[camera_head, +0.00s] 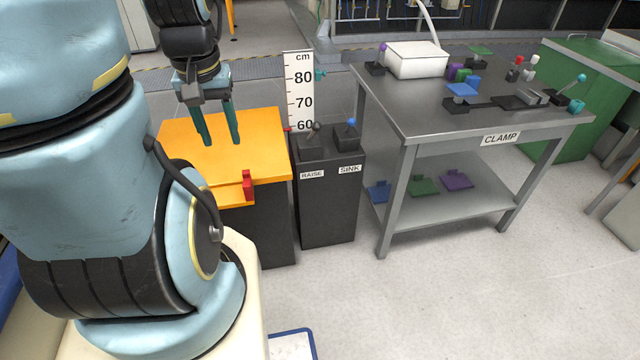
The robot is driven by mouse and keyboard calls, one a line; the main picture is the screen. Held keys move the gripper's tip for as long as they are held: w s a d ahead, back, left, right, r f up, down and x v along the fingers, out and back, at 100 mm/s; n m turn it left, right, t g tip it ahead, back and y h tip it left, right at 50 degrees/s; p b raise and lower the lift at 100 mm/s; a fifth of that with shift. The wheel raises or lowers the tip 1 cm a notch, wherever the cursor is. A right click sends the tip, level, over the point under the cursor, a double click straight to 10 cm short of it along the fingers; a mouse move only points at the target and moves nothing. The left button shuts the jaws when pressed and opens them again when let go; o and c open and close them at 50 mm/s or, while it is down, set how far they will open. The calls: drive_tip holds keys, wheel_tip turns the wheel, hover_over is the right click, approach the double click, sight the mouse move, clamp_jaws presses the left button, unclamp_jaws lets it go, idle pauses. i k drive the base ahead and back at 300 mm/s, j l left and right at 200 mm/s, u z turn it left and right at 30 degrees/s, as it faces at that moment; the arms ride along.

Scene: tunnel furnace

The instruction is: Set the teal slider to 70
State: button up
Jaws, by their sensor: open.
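A small red mark (288,128) shows at the board's left edge, near the 60. My gripper (222,140) points down with its two teal fingers apart and nothing between them. It is over the yellow top (265,150), left of the board and lower in the picture than the slider. I cannot tell its exact height above the top.
A dark pedestal (328,205) labelled RAISE and SINK carries a black-knobbed lever (315,128) and a blue-knobbed lever (351,124). A red piece (248,186) sits at the yellow top's front edge. A grey CLAMP table (420,120) stands right. Floor in front is clear.

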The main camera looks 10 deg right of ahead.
sight(317, 73)
drive_tip(key=l+u, duration=0.15)
drive_tip(key=u, duration=0.25)
drive_tip(key=l+u, duration=0.2)
drive_tip(key=u, duration=0.2)
drive_tip(key=l+u, duration=0.25)
drive_tip(key=l, duration=0.6)
drive_tip(key=k+l+u, duration=0.1)
drive_tip(key=l+u, duration=0.2)
drive_tip(key=l, duration=0.5)
drive_tip(key=k+l, duration=0.1)
drive_tip(key=l, duration=0.55)
